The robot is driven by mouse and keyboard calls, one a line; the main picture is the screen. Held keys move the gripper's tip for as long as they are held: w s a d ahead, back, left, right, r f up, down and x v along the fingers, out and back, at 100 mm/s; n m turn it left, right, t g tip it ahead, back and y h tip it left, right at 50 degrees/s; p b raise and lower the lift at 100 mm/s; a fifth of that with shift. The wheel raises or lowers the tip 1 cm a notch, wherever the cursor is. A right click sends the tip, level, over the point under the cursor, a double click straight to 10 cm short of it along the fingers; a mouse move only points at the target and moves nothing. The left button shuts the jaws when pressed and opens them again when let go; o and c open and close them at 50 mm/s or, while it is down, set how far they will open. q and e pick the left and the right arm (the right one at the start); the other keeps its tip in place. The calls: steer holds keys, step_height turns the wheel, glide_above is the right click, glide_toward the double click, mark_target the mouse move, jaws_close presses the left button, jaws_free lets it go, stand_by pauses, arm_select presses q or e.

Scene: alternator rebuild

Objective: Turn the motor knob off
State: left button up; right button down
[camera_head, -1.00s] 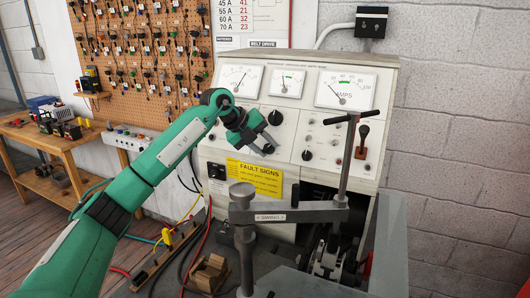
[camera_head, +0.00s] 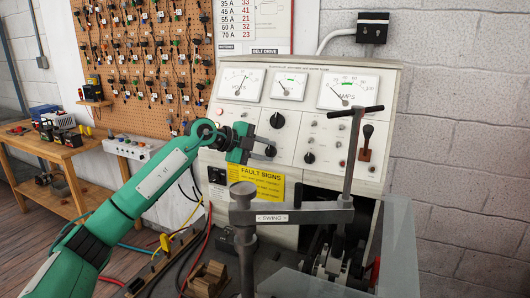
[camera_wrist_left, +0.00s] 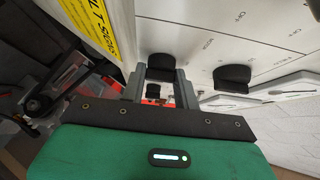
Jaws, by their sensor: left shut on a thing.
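The motor knob is a black knob on the white sloping panel of the test bench. In the left wrist view the knob (camera_wrist_left: 160,62) sits between the two grey fingertips, with small panel lettering beside it. My left gripper (camera_head: 268,149) is at the panel in the head view and is shut on this knob. The fingers partly cover the knob there. A second black knob (camera_head: 277,120) is just above the gripper and also shows to the right in the left wrist view (camera_wrist_left: 232,78). My right gripper is in no view.
Dial gauges (camera_head: 290,86) top the panel. Another black knob (camera_head: 309,157) and a lever (camera_head: 366,140) are to the right. A grey swing arm (camera_head: 300,215) with a T-handle stands in front. A yellow sign (camera_head: 256,182) is below the gripper.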

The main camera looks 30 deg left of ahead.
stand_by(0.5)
arm_select(q)
steer(key=o, duration=1)
steer(key=shift+a, duration=0.1)
steer(key=shift+s, duration=0.1)
steer(key=shift+s+a+r, duration=0.1)
steer(key=shift+s+a, duration=0.1)
steer(key=shift+a, duration=0.05)
steer(key=b+v, duration=0.3)
steer(key=v, duration=1)
steer(key=shift+s, duration=0.1)
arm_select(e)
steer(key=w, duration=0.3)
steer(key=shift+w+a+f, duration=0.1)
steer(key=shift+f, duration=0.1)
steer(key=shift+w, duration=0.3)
